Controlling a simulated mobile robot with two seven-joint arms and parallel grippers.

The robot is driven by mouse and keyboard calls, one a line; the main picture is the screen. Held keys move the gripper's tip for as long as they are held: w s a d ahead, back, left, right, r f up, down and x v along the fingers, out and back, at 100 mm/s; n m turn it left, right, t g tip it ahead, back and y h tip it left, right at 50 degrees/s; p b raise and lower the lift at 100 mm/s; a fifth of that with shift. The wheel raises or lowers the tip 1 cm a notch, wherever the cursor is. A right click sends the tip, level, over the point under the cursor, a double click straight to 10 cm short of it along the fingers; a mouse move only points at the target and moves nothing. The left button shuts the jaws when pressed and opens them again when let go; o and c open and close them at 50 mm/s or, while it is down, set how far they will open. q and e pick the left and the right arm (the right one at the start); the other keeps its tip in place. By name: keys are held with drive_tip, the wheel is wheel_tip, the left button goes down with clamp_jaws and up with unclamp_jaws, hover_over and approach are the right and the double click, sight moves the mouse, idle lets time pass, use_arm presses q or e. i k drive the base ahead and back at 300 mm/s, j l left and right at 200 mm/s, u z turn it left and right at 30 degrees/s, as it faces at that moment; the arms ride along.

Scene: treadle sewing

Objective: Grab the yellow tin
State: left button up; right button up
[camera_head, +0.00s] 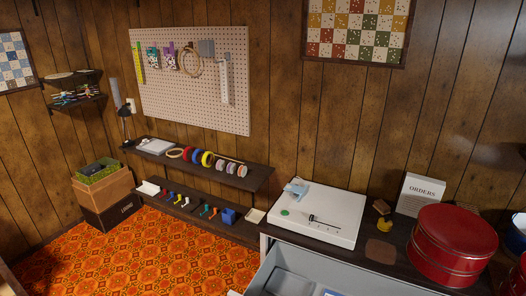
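I cannot clearly make out a yellow tin. A small yellow item (384,225) sits on the dark tabletop, just left of a large round red tin (452,240); it is too small to tell what it is. Part of a second red item (518,275) shows at the right edge, cut off by the frame. Neither of my grippers is in view.
A white ORDERS box (419,194) stands behind the red tin. A grey drawer (268,272) is open in front. Low shelves (255,178) hold tape rolls. Patterned orange floor (170,250) is clear.

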sight(380, 226)
drive_tip(key=z, duration=0.85)
